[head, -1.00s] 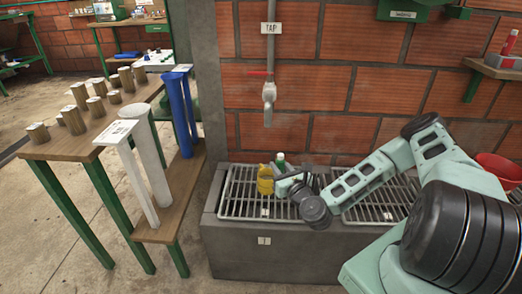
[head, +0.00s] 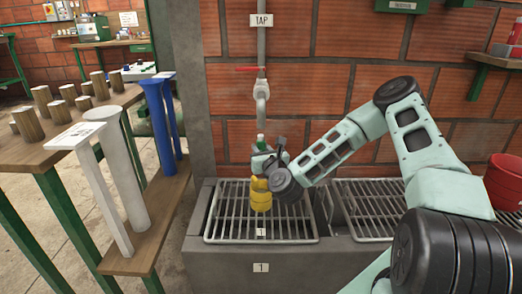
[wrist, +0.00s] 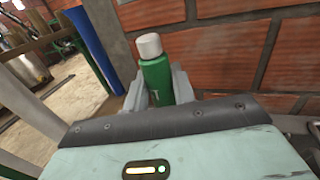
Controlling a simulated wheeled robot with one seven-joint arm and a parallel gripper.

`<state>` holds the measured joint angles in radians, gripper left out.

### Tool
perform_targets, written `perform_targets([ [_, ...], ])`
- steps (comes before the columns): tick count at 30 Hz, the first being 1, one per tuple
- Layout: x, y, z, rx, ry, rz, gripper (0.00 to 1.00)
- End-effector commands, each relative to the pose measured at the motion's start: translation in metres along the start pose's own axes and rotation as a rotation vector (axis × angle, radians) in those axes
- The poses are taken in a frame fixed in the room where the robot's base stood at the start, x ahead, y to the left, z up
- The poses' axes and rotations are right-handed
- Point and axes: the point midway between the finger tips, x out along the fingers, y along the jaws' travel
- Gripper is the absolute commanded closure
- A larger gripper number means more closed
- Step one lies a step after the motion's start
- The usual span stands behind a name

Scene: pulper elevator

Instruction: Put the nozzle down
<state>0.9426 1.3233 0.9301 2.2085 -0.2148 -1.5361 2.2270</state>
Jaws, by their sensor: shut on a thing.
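The green piece with a white top, which I take to be the nozzle (wrist: 155,71), stands upright between my gripper's (wrist: 161,86) grey fingers in the wrist view. In the head view its white-and-green top (head: 261,142) shows just above my gripper (head: 262,160), over the left grate and below the tap. My gripper is shut on it. A yellow piece (head: 261,197) shows directly beneath my gripper, over the grate. I cannot tell whether it is joined to the green piece or whether it touches the bars. The fingers hide the nozzle's lower part.
The left grate (head: 225,225) has bare bars around the yellow piece. The tap (head: 261,90) hangs above. A wooden stand with white and blue tubes (head: 125,185) is at left. A red bucket (head: 505,180) is at far right.

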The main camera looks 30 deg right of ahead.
Motion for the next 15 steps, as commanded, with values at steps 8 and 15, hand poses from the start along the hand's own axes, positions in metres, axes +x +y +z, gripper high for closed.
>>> perform_targets([
  [8, 0.0, 0.001, -0.038, -0.001, 0.0, 0.001, 0.97],
  [15, 0.0, 0.0, -0.066, -0.001, 0.001, 0.001, 0.97],
])
